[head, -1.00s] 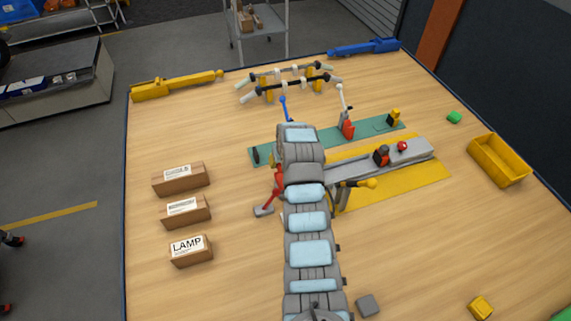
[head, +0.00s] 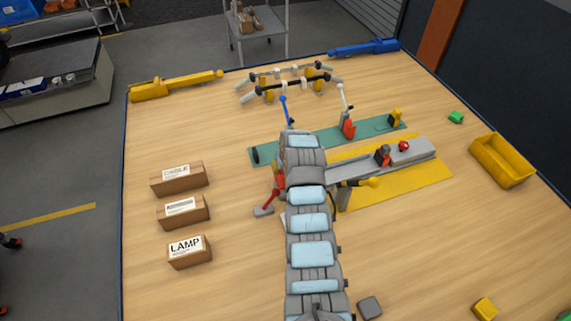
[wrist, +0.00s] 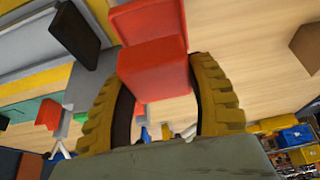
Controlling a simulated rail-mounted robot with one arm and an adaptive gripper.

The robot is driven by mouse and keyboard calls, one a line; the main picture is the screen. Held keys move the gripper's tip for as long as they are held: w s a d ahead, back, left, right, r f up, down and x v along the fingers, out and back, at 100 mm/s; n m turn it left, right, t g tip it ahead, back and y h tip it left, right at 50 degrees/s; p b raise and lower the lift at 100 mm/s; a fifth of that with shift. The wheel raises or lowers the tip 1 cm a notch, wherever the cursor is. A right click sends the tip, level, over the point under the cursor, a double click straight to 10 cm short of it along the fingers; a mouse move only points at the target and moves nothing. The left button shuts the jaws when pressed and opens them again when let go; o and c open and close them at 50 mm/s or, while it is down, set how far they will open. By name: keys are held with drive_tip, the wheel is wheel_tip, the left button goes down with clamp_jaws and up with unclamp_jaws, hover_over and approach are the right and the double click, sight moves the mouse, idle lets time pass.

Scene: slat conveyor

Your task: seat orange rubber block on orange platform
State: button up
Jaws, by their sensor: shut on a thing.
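In the wrist view an orange-red block (wrist: 155,70) is between the yellow fingers of my gripper (wrist: 160,75), which is shut on it. A second orange-red piece (wrist: 148,18) shows just beyond the block and may be the orange platform. I cannot tell whether the two touch. In the head view my arm hides the gripper and most of what is under it. A small orange-red patch (head: 279,179) shows at the arm's left edge, and I cannot tell which piece it is.
A red-handled lever (head: 264,211) stands left of my arm. Right of it are a grey conveyor (head: 350,170), a yellow-handled part (head: 369,182) and a red clamp (head: 347,129). Three cardboard boxes (head: 188,252) stand at left. A yellow bin (head: 502,160) is at right.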

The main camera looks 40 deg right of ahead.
drive_tip(key=shift+f+b, duration=0.75)
drive_tip(key=shift+f, duration=1.3)
drive_tip(key=o, duration=1.3)
drive_tip(key=shift+c, duration=0.2)
drive_tip(key=v, duration=1.2)
drive_tip(key=shift+s, duration=0.1)
